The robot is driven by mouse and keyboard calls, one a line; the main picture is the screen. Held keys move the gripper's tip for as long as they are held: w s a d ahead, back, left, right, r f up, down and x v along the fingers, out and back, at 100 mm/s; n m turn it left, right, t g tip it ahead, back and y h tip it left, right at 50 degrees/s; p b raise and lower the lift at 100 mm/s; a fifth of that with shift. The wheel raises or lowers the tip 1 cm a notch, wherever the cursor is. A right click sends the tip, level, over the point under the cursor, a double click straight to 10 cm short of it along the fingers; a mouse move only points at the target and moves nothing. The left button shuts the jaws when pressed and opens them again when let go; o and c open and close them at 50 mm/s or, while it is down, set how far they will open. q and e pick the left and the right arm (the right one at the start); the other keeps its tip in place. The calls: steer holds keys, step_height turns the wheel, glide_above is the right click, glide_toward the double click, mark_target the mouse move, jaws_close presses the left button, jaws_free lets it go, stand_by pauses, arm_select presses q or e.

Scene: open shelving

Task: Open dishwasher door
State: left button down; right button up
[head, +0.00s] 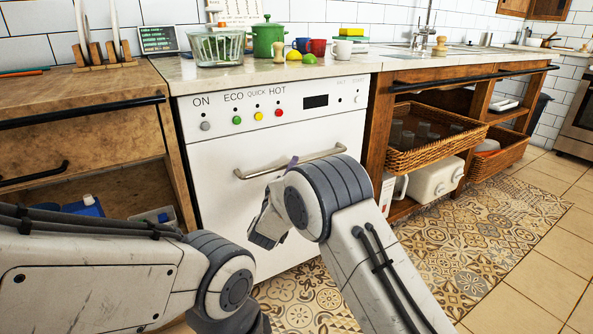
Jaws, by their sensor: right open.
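The white dishwasher (215,165) stands under the counter, and its front door looks shut and upright. Its metal bar handle (318,158) runs across the upper part of the door. My right gripper (268,217) is open in front of the door, close below the handle, partly hidden by its own wrist. A small dark tip shows at the handle's middle; I cannot tell whether the gripper touches or surrounds the bar. My left arm comes in low from the left, and its gripper is out of the picture.
A wooden cabinet with a dark rail (80,110) stands left of the dishwasher. Wooden shelving with wicker baskets (432,148) stands to the right. The patterned floor at right is clear.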

steer(key=shift+b+x, duration=0.5)
steer(key=shift+x, duration=1.4)
jaws_close()
steer(key=shift+f, duration=0.15)
